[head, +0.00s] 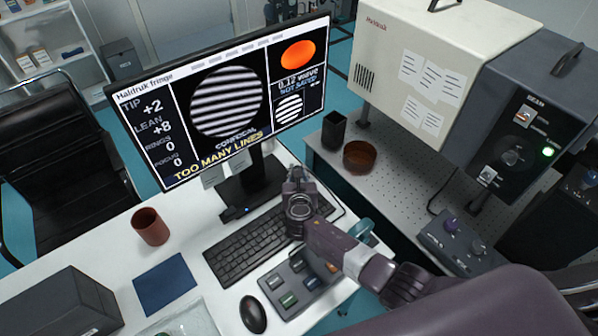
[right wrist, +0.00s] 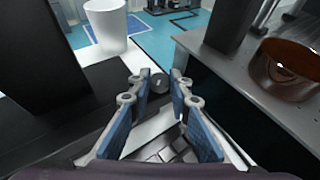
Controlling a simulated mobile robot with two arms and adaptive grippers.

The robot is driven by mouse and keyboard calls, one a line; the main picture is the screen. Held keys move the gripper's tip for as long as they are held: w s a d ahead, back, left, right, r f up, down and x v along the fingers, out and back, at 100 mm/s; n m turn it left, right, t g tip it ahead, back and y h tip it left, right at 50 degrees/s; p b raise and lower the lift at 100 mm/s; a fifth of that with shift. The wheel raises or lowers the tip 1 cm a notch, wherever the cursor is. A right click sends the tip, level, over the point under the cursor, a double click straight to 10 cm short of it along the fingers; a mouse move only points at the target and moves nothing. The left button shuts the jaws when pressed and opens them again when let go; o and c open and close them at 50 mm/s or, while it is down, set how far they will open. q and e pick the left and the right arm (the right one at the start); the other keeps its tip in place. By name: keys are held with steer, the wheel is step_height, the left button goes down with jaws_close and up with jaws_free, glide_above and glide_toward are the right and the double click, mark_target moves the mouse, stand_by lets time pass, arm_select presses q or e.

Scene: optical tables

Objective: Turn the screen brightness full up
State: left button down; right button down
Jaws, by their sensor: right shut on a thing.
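The monitor's screen (head: 210,100) is lit and shows striped fringes, an orange disc and the words "TOO MANY LINES". The monitor stands on a dark base (head: 240,200) on the white desk. My right gripper (head: 298,176) is beside the right side of that base, above the far right end of the keyboard (head: 245,245). In the right wrist view its blue-padded fingers (right wrist: 160,84) are shut on a small dark round knob (right wrist: 159,83). The gripper hides this knob in the head view. I cannot read any mark on it. My left gripper is not in view.
A grey control box (head: 290,285) and a black mouse (head: 253,314) lie in front of the keyboard. A brown cup (head: 150,227) stands at left. A brown dish (head: 358,157) and a black holder (head: 334,130) stand on the optical table (head: 400,165) across a gap.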

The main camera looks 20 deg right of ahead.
steer(key=shift+a+f+m+h+b, duration=0.25)
steer(key=shift+m+h+b, duration=0.1)
steer(key=shift+m+h, duration=0.25)
steer(key=m+g+h+b, duration=0.1)
steer(key=m+h+b, duration=0.1)
steer(key=m+g+h+b, duration=0.1)
steer(key=b, duration=0.2)
steer(key=m+g+h+b, duration=0.2)
steer(key=b, duration=0.1)
steer(key=shift+w+a+m+h, duration=0.2)
steer(key=shift+w+m+h, duration=0.05)
steer(key=shift+m+h, duration=0.05)
steer(key=shift+r+m+g+h+b, duration=0.25)
steer(key=shift+m+g+b, duration=0.2)
steer(key=shift+b, duration=0.4)
steer(key=c, duration=1.8)
jaws_free()
steer(key=shift+o, duration=0.2)
step_height(320, 180, up, 10)
steer(key=shift+f, duration=0.1)
